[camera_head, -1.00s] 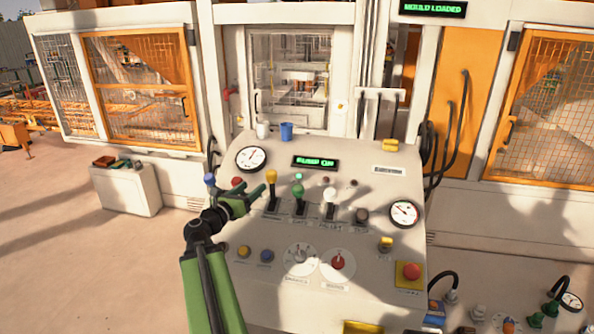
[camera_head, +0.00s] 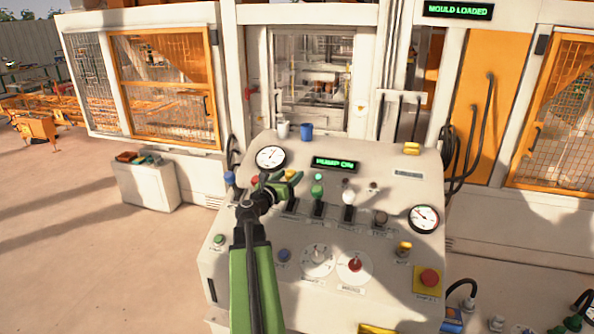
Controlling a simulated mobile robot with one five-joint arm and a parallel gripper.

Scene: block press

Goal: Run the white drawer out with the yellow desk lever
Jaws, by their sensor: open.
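The yellow desk lever (camera_head: 290,174) stands at the left of a row of levers on the sloping desk. Its knob shows just behind and above my gripper; its shaft is mostly hidden. My gripper (camera_head: 285,186) is open, with its green fingers pointing right at the yellow lever. I cannot tell whether the fingers are around the lever or only in front of it. A white drawer cannot be picked out clearly; behind the press window (camera_head: 315,68) are pale frames and brownish block shapes.
The green lever (camera_head: 317,189) and white lever (camera_head: 348,198) stand close to the right of the yellow one. A blue cup (camera_head: 306,131) and a white cup (camera_head: 283,129) stand on the desk's back edge. Displays read "PUMP ON" (camera_head: 334,163) and "MOULD LOADED" (camera_head: 458,10).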

